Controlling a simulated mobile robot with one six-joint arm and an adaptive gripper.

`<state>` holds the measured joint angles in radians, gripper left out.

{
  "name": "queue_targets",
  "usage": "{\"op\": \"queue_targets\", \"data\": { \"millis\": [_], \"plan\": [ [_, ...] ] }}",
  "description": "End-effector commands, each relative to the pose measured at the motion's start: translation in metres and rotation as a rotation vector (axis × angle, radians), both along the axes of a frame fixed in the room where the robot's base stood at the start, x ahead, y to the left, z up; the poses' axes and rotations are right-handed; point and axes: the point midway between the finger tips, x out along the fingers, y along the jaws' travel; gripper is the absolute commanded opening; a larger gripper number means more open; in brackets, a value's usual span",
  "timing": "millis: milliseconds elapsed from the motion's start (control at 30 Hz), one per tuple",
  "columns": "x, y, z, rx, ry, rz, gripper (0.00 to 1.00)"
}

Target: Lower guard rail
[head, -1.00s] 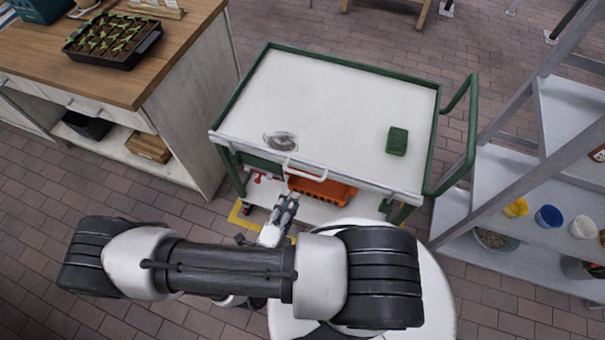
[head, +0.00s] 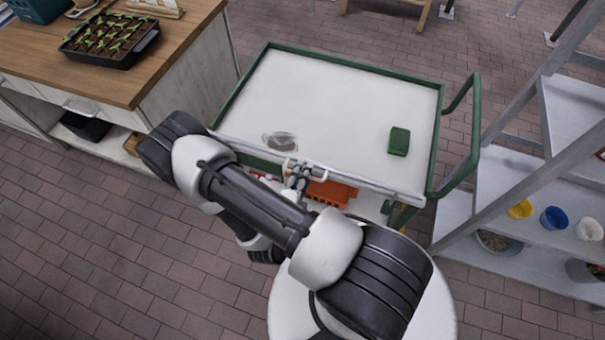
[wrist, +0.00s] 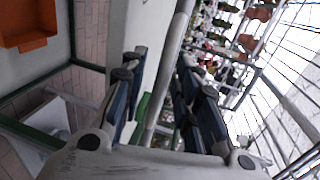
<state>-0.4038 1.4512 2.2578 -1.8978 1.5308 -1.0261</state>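A green-framed cart (head: 338,60) stands ahead with a white top. Its guard rail (head: 385,186) is a pale bar along the near edge, with a small white handle near its middle, now partly hidden by my gripper (head: 301,178). My gripper is at that handle. In the wrist view, the two dark fingers of my gripper (wrist: 163,68) are spread apart, with a pale round bar (wrist: 170,60) running between them. I cannot tell whether either finger touches the bar.
A green block (head: 399,141) and a clear dish (head: 279,141) sit on the cart top. An orange crate (head: 333,193) is below. A wooden bench (head: 185,50) stands at left, grey shelving (head: 500,190) at right. Floor is clear at lower left.

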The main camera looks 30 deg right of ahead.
Motion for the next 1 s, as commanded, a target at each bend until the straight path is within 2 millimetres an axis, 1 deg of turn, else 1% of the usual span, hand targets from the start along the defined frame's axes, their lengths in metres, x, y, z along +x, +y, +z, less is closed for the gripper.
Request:
{"op": "queue_targets", "data": {
  "millis": [200, 633, 1000],
  "plan": [
    [0.0004, 0.0001, 0.0002, 0.0, 0.0, 0.001, 0.29],
    [0.0003, 0.0003, 0.0001, 0.0, 0.0, 0.001, 0.0],
    [0.0003, 0.0003, 0.0003, -0.001, -0.001, 0.001, 0.0]
  ]
}}
